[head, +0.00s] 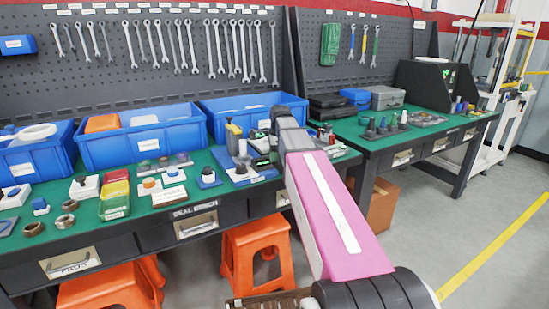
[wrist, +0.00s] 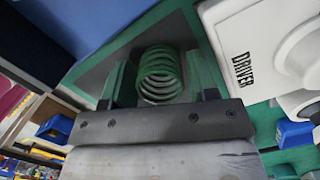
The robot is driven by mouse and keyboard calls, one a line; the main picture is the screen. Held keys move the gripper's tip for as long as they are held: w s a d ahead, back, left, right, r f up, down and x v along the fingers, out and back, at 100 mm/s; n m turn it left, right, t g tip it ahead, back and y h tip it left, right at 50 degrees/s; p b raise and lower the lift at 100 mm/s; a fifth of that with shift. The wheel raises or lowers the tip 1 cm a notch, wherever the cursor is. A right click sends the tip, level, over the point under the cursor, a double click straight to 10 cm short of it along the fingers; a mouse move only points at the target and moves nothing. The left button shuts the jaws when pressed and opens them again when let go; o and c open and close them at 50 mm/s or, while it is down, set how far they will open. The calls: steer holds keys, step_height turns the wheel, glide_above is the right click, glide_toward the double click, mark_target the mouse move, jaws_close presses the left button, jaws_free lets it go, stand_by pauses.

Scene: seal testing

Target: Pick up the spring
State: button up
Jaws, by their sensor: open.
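The spring (wrist: 160,74) is a coil with a greenish tint in the wrist view. It stands on a dark grey surface edged with green. My gripper (wrist: 161,62) is open, with one finger on each side of the spring and a gap visible beside it. I cannot tell how deep the fingers reach along the coil. In the head view my gripper (head: 262,139) is over the green bench, low among small parts. The spring cannot be made out there.
A blue bin (head: 230,113) is behind my gripper on the seal bench (head: 130,204). Several small parts and a red and yellow-green box (head: 115,195) lie to the left.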

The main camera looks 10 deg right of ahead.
steer(key=c, duration=0.7)
steer(key=shift+r, duration=0.1)
